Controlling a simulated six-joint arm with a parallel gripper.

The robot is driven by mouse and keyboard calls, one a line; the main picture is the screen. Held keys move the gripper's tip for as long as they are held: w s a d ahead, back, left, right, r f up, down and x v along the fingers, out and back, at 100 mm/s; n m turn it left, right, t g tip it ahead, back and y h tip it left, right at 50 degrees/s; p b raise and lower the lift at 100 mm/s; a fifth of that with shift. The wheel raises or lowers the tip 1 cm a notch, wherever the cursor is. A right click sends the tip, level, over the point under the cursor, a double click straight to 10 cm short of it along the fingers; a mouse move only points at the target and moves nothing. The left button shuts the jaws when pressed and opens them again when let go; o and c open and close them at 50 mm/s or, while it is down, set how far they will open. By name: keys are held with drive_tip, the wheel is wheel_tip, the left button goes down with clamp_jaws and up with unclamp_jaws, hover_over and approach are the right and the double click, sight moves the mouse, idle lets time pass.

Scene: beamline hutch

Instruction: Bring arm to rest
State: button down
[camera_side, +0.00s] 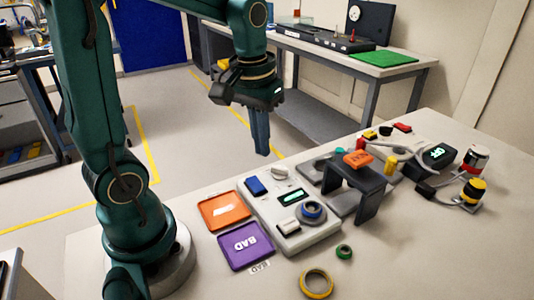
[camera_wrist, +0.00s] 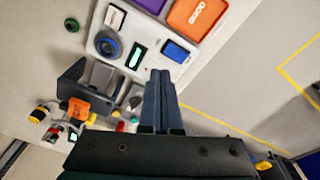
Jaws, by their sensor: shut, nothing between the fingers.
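My gripper (camera_side: 264,150) hangs down from my raised arm in the side view, past the far edge of the work table (camera_side: 190,200). Its two long dark fingers are together, with nothing between them. The fingers also show close together in the wrist view (camera_wrist: 160,76), pointing toward the grey control panel (camera_wrist: 142,28). They look apart from everything on the table.
The panel (camera_side: 274,222) carries a blue block and a blue ring. Orange (camera_side: 222,219) and purple (camera_side: 244,256) trays lie beside it. A dark bridge stand (camera_side: 352,180) bears an orange block (camera_side: 357,158). Loose rings lie in front. A back bench (camera_side: 325,47) stands behind.

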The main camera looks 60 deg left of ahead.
drive_tip(key=s+d+r+m+t, duration=0.2)
drive_tip(key=s+d+m+t, duration=0.2)
drive_tip(key=s+d+m, duration=0.1)
drive_tip(key=s+d, duration=0.1)
drive_tip(key=s, duration=0.1)
drive_tip(key=shift+s+d, duration=0.25)
drive_tip(key=shift+s, duration=0.15)
idle(0.5)
